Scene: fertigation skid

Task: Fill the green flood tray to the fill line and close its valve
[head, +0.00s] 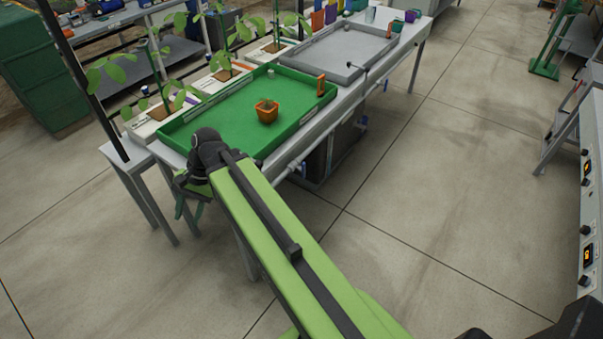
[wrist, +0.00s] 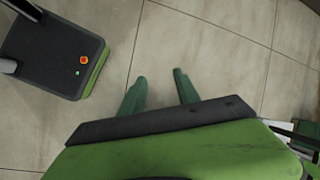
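The green flood tray (head: 218,120) lies on the bench in the head view, with an orange pot (head: 267,111) standing in it. An upright orange piece (head: 321,85) is at its right corner. No water surface or fill line can be made out. A small blue handle (head: 303,168) shows on the pipework below the tray's front edge; whether it is the tray's valve, and its setting, I cannot tell. My gripper (head: 188,203) hangs past the tray's near left corner, pointing down. In the wrist view my gripper (wrist: 160,88) has its green fingers apart, with only floor between them.
A grey tray (head: 335,50) adjoins behind, with another blue handle (head: 363,123) below. Leafy plants in white boxes (head: 152,122) line the bench's left side. A control panel (head: 587,215) stands at the right edge. The tiled floor between is clear.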

